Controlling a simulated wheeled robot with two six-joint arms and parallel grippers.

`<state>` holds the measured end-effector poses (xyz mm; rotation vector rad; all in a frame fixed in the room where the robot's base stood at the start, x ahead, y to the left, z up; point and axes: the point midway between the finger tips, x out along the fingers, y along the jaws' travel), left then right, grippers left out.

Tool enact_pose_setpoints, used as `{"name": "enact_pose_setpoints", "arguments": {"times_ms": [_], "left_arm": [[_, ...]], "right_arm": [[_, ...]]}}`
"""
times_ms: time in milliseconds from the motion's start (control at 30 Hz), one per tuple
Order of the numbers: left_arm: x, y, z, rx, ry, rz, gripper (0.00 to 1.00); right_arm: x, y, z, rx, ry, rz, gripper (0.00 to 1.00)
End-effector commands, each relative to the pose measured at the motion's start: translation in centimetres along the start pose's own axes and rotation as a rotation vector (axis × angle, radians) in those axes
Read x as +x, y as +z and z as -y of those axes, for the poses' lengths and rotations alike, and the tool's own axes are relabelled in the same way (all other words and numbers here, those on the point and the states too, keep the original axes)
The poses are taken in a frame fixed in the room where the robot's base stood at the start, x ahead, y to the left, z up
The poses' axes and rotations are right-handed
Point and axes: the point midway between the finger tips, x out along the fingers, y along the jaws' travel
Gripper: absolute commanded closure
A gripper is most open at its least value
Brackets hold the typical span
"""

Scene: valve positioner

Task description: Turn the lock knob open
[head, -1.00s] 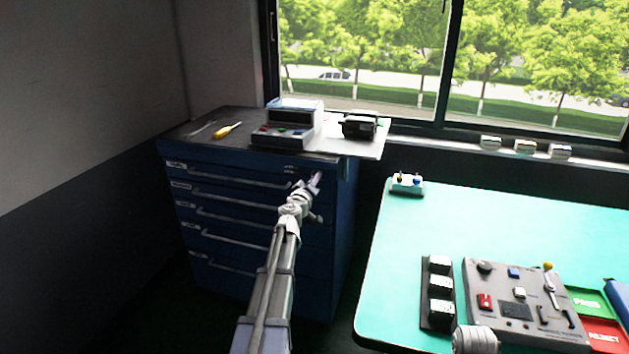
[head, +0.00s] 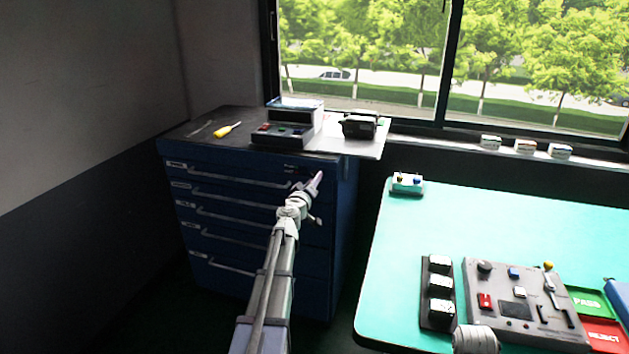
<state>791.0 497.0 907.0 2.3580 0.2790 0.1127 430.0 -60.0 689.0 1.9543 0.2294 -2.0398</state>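My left gripper (head: 316,184) reaches in front of the upper right part of the blue drawer cabinet (head: 342,230). It is seen from behind, and its pale, pinkish fingertip points up and right. I cannot tell whether the fingers are apart or closed, or whether they touch anything. A small dark fitting (head: 290,169) sits on the cabinet's top drawer front, just left of the fingertip; it is too small to tell whether it is the lock knob. A dark round knob (head: 484,267) is on the grey control panel (head: 480,325) on the green table.
A console (head: 287,128), a dark device (head: 360,125) and a yellow-handled tool (head: 227,130) lie on the cabinet top. The green table (head: 400,250) stands right of the cabinet, with a dark gap between them. Its far middle is clear.

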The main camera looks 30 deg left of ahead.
Motion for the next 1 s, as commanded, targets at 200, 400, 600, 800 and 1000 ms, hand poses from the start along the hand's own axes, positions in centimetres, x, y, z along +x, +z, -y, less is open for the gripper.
{"name": "enact_pose_setpoints", "arguments": {"times_ms": [200, 400, 600, 800, 1000], "left_arm": [[-3.8, 0.1, -0.1, 0.0, 0.0, 0.0, 0.6], [-6.5, 0.1, 0.0, 0.001, -0.001, -0.001, 0.6], [-6.7, 0.0, 0.0, 0.001, 0.0, 0.0, 0.6], [-6.6, 0.0, 0.0, 0.001, 0.0, 0.0, 0.6], [-6.6, 0.0, 0.0, 0.001, 0.0, 0.0, 0.6]], "right_arm": [[0.0, 0.0, 0.0, 0.0, 0.0, 0.0, 0.5], [0.0, 0.0, 0.0, 0.0, 0.0, 0.0, 0.5], [0.0, 0.0, 0.0, 0.0, 0.0, 0.0, 0.5], [0.0, 0.0, 0.0, 0.0, 0.0, 0.0, 0.5], [0.0, 0.0, 0.0, 0.0, 0.0, 0.0, 0.5]]}}
